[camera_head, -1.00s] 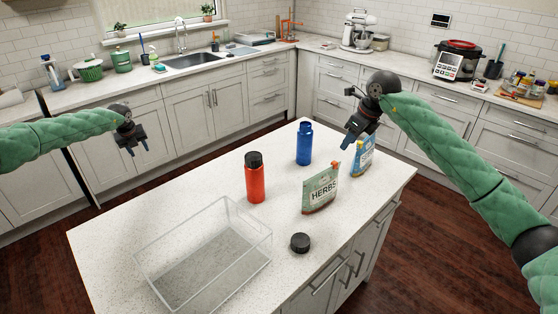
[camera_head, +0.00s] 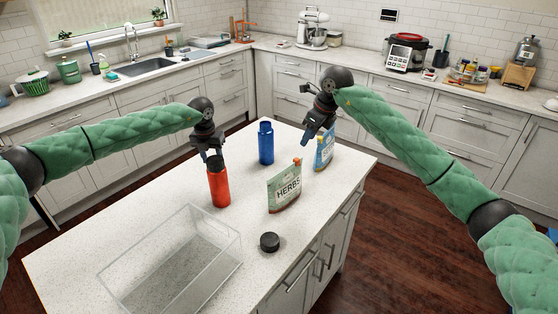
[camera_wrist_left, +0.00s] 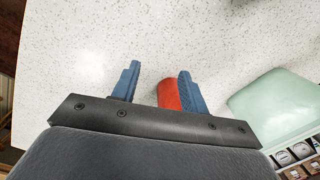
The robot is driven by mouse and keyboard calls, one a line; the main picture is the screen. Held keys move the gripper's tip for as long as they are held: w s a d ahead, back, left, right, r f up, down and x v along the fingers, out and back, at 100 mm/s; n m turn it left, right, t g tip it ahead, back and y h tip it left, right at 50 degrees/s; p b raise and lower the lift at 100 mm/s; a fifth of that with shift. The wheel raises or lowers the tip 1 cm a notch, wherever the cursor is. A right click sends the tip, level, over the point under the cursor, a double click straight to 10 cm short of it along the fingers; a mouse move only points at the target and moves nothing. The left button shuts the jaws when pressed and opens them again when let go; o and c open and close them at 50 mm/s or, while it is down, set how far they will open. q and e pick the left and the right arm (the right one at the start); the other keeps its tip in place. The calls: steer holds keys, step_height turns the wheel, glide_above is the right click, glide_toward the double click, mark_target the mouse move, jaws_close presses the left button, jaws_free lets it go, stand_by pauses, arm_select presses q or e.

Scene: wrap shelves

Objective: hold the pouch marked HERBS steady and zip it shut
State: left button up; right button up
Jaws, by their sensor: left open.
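The pouch marked HERBS (camera_head: 284,190), green and cream with a small red piece at its top right corner, stands upright on the island. In the left wrist view a pale green surface at the right, probably this pouch (camera_wrist_left: 272,105), lies outside the fingers. My left gripper (camera_head: 212,159) is at the red bottle's top, left of the pouch. The left wrist view shows its blue fingers (camera_wrist_left: 158,88) apart, holding nothing. My right gripper (camera_head: 308,139) is above and behind the pouch, beside a blue pouch. Its finger gap is unclear.
The red bottle (camera_head: 219,188) stands close under my left gripper, its top hidden. A blue bottle (camera_head: 266,144) and a blue pouch (camera_head: 324,153) stand behind the HERBS pouch. A black lid (camera_head: 270,242) lies in front. A clear box (camera_head: 228,260) fills the front left.

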arm_select(q)
steer(key=s+d+r+m, duration=0.1)
steer(key=s+d+m, duration=0.1)
steer(key=d, duration=0.4)
steer(key=s+d+r+m, duration=0.1)
steer(key=s+d+r, duration=0.1)
steer(key=d, duration=0.4)
step_height(320, 180, up, 4)
steer(key=m, duration=0.3)
glide_above(279, 176)
steer(key=shift+w+f+g+y, duration=0.15)
steer(key=shift+w+g+y, duration=0.15)
steer(key=shift+w, duration=0.05)
steer(key=shift+f+m, duration=0.2)
steer(key=shift+m, duration=0.1)
step_height(279, 176, down, 7)
steer(key=shift+f, duration=0.15)
steer(key=shift+c, duration=0.2)
jaws_close()
